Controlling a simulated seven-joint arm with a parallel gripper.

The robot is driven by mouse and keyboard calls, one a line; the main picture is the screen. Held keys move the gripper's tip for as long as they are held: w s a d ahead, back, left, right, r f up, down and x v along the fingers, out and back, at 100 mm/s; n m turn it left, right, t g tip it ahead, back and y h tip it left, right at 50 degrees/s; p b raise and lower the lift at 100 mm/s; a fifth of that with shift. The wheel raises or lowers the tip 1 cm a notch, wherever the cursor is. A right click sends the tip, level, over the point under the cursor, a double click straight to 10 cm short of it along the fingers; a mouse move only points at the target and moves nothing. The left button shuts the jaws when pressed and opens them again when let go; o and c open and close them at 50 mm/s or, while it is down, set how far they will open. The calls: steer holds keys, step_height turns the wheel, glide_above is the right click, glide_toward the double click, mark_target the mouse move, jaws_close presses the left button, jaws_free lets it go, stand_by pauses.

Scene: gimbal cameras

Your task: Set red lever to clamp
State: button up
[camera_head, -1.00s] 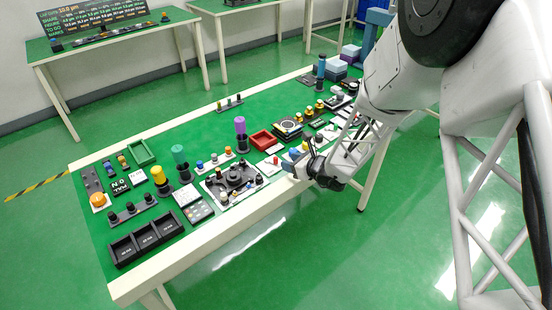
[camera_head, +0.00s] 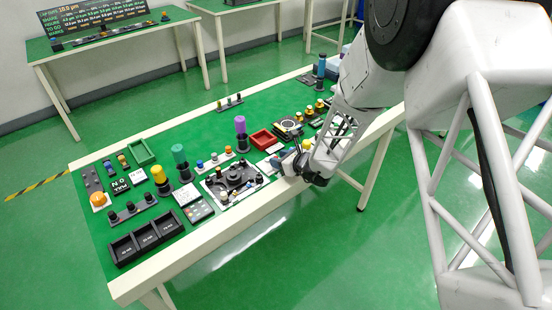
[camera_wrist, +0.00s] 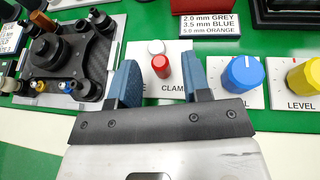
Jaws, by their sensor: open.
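The red lever (camera_wrist: 161,66) shows in the wrist view as a small red-capped piece on a white plate (camera_wrist: 172,87) with partly hidden lettering that begins "CLAM". In the head view my gripper (camera_head: 291,163) is at the bench's near edge and hides the lever.
A black fixture (camera_wrist: 72,55) with posts stands left of the plate. A blue knob (camera_wrist: 243,72) and a yellow knob (camera_wrist: 304,76) marked LEVEL are to the right. A label card (camera_wrist: 210,24) lies behind. The green bench (camera_head: 185,135) has a pale front edge.

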steer(key=shift+x, duration=1)
jaws_close()
